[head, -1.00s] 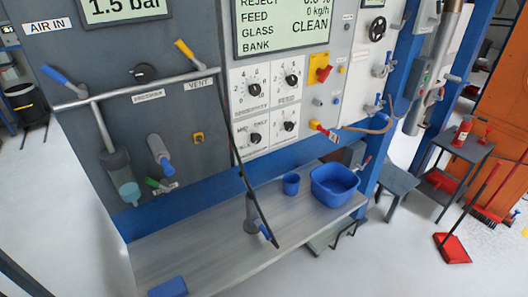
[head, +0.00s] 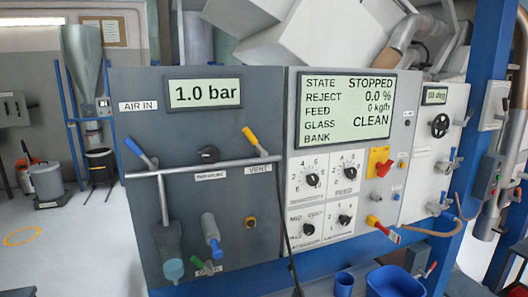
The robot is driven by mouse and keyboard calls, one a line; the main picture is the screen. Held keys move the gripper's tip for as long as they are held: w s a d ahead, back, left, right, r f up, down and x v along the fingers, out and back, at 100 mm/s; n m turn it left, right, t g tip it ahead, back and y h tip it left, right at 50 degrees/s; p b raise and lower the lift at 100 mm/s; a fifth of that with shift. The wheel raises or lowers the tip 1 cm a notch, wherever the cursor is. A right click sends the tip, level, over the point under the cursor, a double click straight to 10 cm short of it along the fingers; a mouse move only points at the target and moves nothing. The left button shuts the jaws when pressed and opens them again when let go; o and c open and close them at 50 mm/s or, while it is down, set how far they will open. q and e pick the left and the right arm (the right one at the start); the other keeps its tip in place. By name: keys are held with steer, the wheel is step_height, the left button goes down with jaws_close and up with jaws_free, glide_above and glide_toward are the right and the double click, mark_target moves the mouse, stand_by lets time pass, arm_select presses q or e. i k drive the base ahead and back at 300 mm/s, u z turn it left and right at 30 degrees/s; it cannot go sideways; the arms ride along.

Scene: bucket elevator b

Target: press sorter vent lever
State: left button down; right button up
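The vent lever (head: 252,139) has a yellow handle and sits at the right end of a grey pipe on the dark panel. Its handle tilts up and to the left. The VENT label (head: 259,169) is just below the pipe there. The pressure display (head: 205,93) above reads 1.0 bar. A blue-handled lever (head: 139,152) stands at the pipe's left end, below the AIR IN label (head: 138,105). Neither of my grippers shows in the head view.
The status screen (head: 342,112) reads STOPPED, 0.0 %, 0 kg/h, CLEAN. Dials and a red switch on yellow (head: 381,163) are below it. A black hose (head: 287,230) hangs right of the vent lever. A blue bin (head: 393,281) and blue cup (head: 343,281) are low in front.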

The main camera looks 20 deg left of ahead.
mark_target(261, 151)
steer(key=u, duration=2.3)
steer(key=k, duration=1.2)
steer(key=z, duration=0.2)
